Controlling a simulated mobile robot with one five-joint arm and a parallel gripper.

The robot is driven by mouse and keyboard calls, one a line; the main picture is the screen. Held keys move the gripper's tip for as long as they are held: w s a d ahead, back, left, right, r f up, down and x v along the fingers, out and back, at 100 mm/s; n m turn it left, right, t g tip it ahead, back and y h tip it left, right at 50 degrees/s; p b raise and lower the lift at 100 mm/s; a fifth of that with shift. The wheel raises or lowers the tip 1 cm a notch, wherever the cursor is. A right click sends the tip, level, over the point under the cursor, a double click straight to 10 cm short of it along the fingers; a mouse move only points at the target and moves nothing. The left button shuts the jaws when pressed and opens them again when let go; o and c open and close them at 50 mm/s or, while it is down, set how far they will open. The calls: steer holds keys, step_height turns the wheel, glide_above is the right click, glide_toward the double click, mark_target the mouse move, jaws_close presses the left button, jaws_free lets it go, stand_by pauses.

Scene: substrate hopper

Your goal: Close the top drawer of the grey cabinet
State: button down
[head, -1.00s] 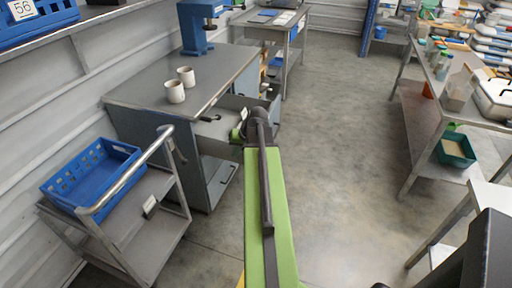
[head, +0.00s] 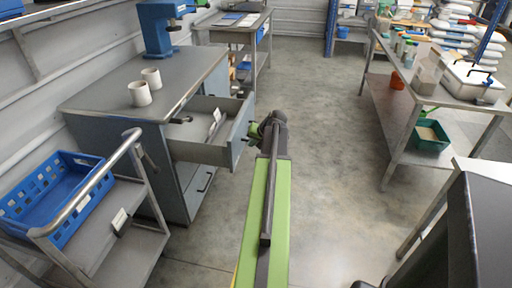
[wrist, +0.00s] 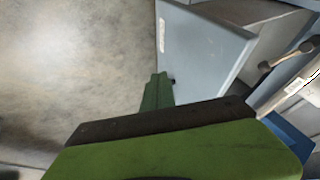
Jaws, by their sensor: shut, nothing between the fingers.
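The grey cabinet (head: 140,90) stands at the left in the head view. Its top drawer (head: 238,132) is pulled well out, its front facing right. The drawer front also shows in the wrist view (wrist: 205,48), with a pale label. A long tool (head: 215,122) and a dark item lie in the drawer. My gripper (head: 254,133) is just right of the drawer front, at about its height. In the wrist view its green fingers (wrist: 157,92) are shut and empty, close to the panel's lower edge. I cannot tell whether they touch it.
Two white cups (head: 146,86) and a blue press (head: 158,30) stand on the cabinet top. A cart (head: 135,250) with a blue crate (head: 60,205) is at the front left. A shelved table (head: 440,95) stands at the right. The floor (head: 325,160) between is clear.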

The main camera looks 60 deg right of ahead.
mark_target(238, 146)
steer(key=shift+w+a+f, duration=0.15)
steer(key=shift+w+f, duration=0.05)
steer(key=shift+w, duration=0.6)
steer(key=shift+w+a+f, duration=0.15)
steer(key=shift+w+f, duration=0.1)
steer(key=shift+w, duration=0.5)
steer(key=shift+w+a+f, duration=0.15)
steer(key=shift+w+f, duration=0.05)
steer(key=shift+w, duration=0.6)
steer(key=shift+d, duration=0.1)
